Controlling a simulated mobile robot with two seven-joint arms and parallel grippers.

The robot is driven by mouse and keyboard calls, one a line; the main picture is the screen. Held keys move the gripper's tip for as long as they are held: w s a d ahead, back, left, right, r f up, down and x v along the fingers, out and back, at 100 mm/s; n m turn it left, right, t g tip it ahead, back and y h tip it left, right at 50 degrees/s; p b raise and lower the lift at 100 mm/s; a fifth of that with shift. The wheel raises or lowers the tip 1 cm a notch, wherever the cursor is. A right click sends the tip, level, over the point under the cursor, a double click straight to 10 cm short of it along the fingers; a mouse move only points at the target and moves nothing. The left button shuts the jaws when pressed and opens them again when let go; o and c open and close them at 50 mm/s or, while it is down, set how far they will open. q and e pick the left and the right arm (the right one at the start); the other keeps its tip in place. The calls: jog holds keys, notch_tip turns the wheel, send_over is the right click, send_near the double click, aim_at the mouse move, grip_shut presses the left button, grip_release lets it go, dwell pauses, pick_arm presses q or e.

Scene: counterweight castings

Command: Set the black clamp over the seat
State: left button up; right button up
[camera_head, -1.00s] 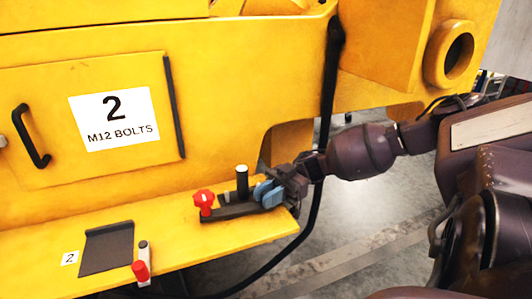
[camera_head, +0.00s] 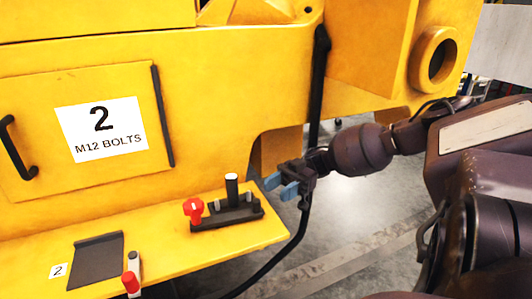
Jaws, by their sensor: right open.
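The black clamp (camera_head: 236,216) is a dark bar with an upright black post and a red knob (camera_head: 193,209) at its left end. It lies on the yellow ledge near the ledge's right end. I cannot tell which part is the seat; a dark flat plate (camera_head: 95,262) lies on the ledge further left, beside a small "2" label. My right gripper (camera_head: 280,186), with blue fingertips, is open and empty just right of the clamp, apart from it. My left gripper is not in view.
A small upright piece with a red part (camera_head: 131,281) stands by the dark plate. A yellow panel labelled "2 M12 BOLTS" (camera_head: 102,130) with a black handle (camera_head: 14,150) rises behind the ledge. A black cable (camera_head: 290,250) hangs past the ledge's right end.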

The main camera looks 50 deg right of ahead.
jog(key=d, duration=0.3)
jog(key=shift+s, duration=0.25)
